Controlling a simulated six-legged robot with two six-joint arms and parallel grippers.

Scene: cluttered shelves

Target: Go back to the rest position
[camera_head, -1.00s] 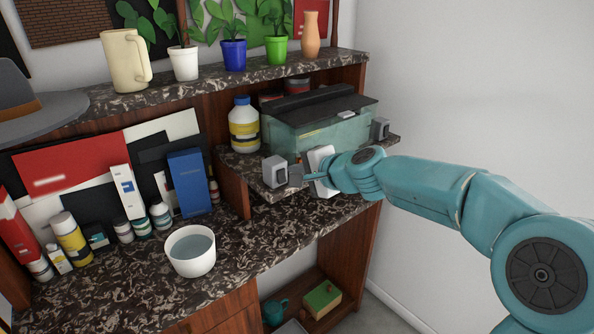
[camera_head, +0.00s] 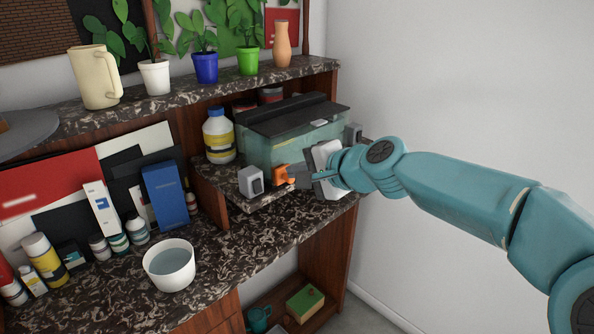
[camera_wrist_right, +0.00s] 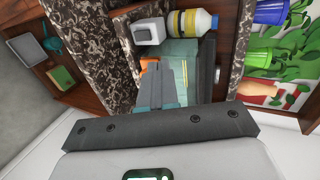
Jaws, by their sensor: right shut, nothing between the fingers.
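My right arm comes in from the right in the head view. Its gripper (camera_head: 303,175) is in front of the glass tank (camera_head: 290,140) on the raised shelf, with its fingers pointing left. In the right wrist view the fingers (camera_wrist_right: 163,82) are together with nothing between them. A small orange object (camera_head: 283,174) shows just beyond the fingertips; it also shows in the wrist view (camera_wrist_right: 148,64). I cannot tell whether the fingers touch it. My left gripper is not in view.
A grey-white box (camera_head: 251,182) and a yellow-labelled bottle (camera_head: 218,137) stand left of the tank. A white bowl of liquid (camera_head: 169,265) is on the lower counter. Potted plants and a cream jug (camera_head: 94,78) line the top shelf. The right wall side is clear.

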